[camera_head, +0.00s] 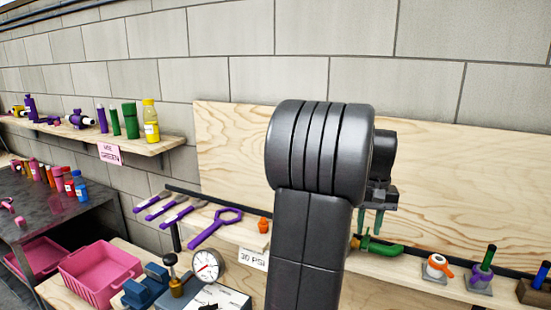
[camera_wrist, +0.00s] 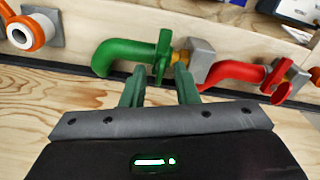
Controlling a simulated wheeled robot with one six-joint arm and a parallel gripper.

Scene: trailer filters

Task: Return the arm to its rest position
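My arm (camera_head: 310,240) stands upright in the middle of the head view and hides part of the bench behind it. My gripper (camera_head: 371,222) is partly hidden behind it, with its fingers pointing down above a green valve (camera_head: 380,247). In the wrist view my gripper (camera_wrist: 161,92) has its two green fingers apart, with a clear gap between them. The green valve (camera_wrist: 122,53) lies just past the fingertips there. I cannot tell whether a fingertip touches it. Nothing is seen held.
A red valve (camera_wrist: 235,73) lies near the fingers. An orange valve (camera_head: 437,265) and a purple-green one (camera_head: 482,270) stand to the right. A wooden backboard (camera_head: 470,180) rises close behind. Left are a gauge (camera_head: 206,266), purple tools (camera_head: 216,226), a bottle shelf (camera_head: 165,144) and pink bins (camera_head: 100,272).

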